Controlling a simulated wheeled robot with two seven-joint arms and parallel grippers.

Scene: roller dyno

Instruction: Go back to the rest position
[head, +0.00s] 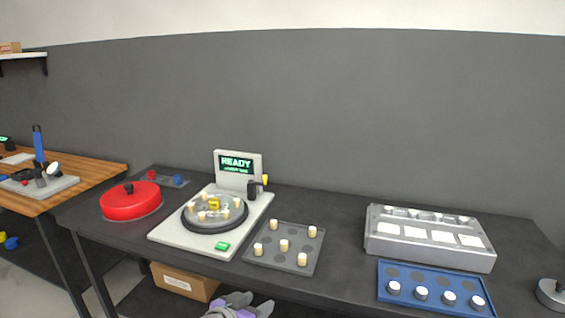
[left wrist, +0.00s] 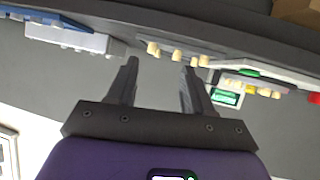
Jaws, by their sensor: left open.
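My left gripper (head: 240,300) shows at the bottom edge of the head view, in front of the dark table, with grey and purple parts. In the left wrist view its two fingers (left wrist: 160,75) stand apart with nothing between them. The roller dyno machine (head: 180,236) has a round platform (head: 212,224) holding several cream rollers, and its screen (head: 236,164) reads READY in green. A grey tray (head: 268,250) beside it carries several cream rollers. My right gripper does not show in either view.
A red round lid (head: 131,203) lies left on the dark table (head: 345,240). A silver block (head: 428,249) and a blue tray (head: 425,301) with several white-topped pieces are at right. A cardboard box (head: 184,281) is under the table. A wooden table (head: 95,172) stands at far left.

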